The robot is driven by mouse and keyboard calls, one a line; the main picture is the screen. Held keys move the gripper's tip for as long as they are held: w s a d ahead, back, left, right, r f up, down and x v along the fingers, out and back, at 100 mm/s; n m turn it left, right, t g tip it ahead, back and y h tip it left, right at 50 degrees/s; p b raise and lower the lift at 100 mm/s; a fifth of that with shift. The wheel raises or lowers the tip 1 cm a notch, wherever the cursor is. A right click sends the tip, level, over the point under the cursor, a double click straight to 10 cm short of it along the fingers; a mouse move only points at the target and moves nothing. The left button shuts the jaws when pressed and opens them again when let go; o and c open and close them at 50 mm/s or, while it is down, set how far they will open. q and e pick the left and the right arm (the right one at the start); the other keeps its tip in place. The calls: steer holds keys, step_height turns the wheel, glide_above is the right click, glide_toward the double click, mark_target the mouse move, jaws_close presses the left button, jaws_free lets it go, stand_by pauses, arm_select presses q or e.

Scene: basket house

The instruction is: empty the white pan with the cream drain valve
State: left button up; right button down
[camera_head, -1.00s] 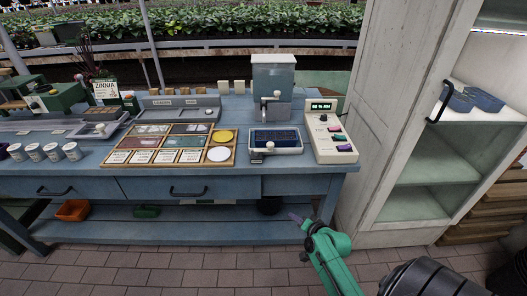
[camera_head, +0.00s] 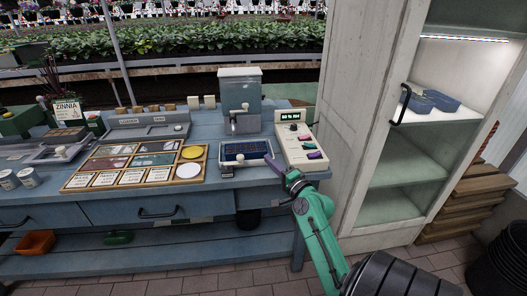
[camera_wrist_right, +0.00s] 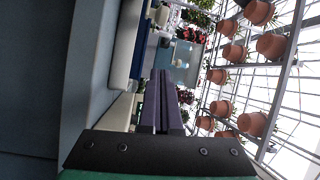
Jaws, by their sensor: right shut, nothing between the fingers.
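The white pan (camera_head: 236,164) sits near the front edge of the blue bench, below the dispenser. A dark blue gridded tray (camera_head: 240,149) lies in it. My left gripper is not in view.
The dispenser (camera_head: 239,95) stands behind the pan. A cream control box (camera_head: 296,145) with coloured switches is close on the right. A wooden compartment tray (camera_head: 189,178) lies on the left. The open cabinet (camera_head: 345,130) stands right of the bench.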

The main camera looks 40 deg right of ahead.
steer(key=x, duration=0.7)
steer(key=shift+w+r+p, duration=0.15)
steer(key=shift+w+p, duration=0.2)
steer(key=a, duration=0.1)
steer(key=a+p, duration=0.1)
steer(key=a, duration=0.1)
steer(key=shift+a+f+p, duration=0.15)
steer(key=shift+f+p, duration=0.15)
steer(key=shift+s+a, duration=0.15)
steer(key=shift+a, duration=0.15)
steer(key=shift+f, duration=0.1)
steer(key=shift+d, duration=0.1)
